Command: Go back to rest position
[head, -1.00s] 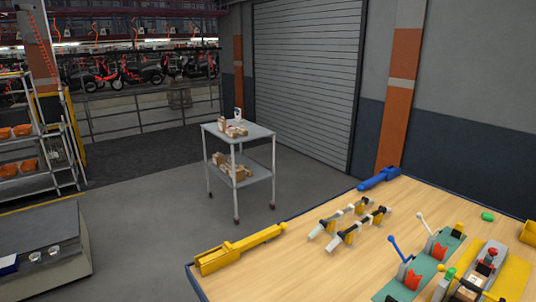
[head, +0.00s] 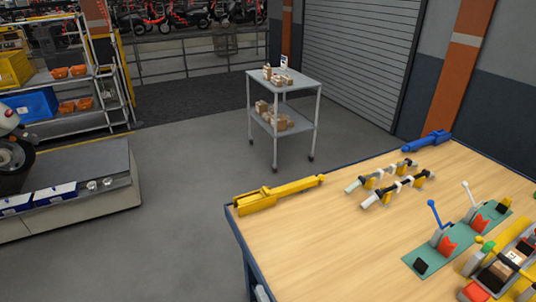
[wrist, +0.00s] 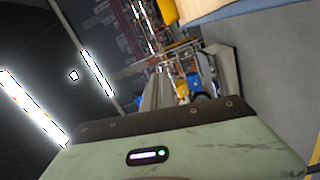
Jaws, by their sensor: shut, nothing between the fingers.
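My gripper's pale green housing with a brown front edge fills the lower part of the wrist view. Beyond that edge, a narrow grey shape that looks like the fingers of my gripper (wrist: 158,88) stands close together, with nothing seen between them. My gripper does not show in the head view.
A wooden-topped workbench (head: 300,240) holds a yellow tool (head: 280,193), a blue tool (head: 427,141) and fixtures (head: 445,240). A grey cart (head: 283,83) with small boxes stands behind. A grey platform (head: 125,190) is at left. Open floor lies between.

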